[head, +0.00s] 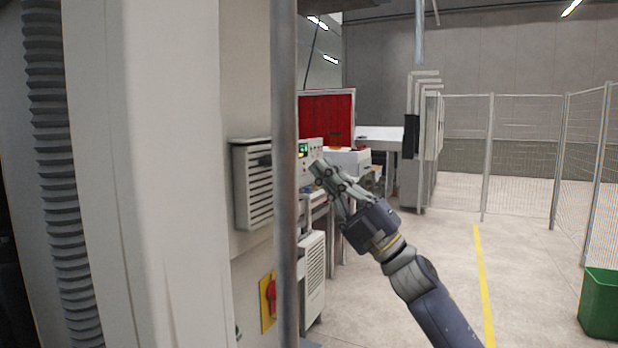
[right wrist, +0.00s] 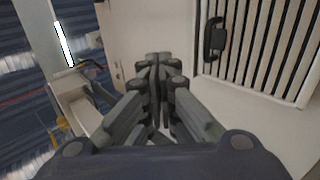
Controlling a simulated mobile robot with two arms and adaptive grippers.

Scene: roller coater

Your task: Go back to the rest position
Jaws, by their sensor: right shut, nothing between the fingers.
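My right gripper (head: 318,168) is raised in front of the machine in the head view, its arm coming in from the lower right. Its fingers are shut with nothing between them. In the right wrist view the closed fingertips (right wrist: 158,60) point towards a light panel beside a vented cover (right wrist: 262,45) with a dark handle. I cannot tell whether the fingertips touch anything. My left gripper is not in view.
A control panel (head: 309,150) with a small green display is behind the gripper. A grey post (head: 285,200) stands close in front. A red switch (head: 269,298) on yellow is low on the machine. A green bin (head: 600,305) stands at right. The floor (head: 410,235) looks clear.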

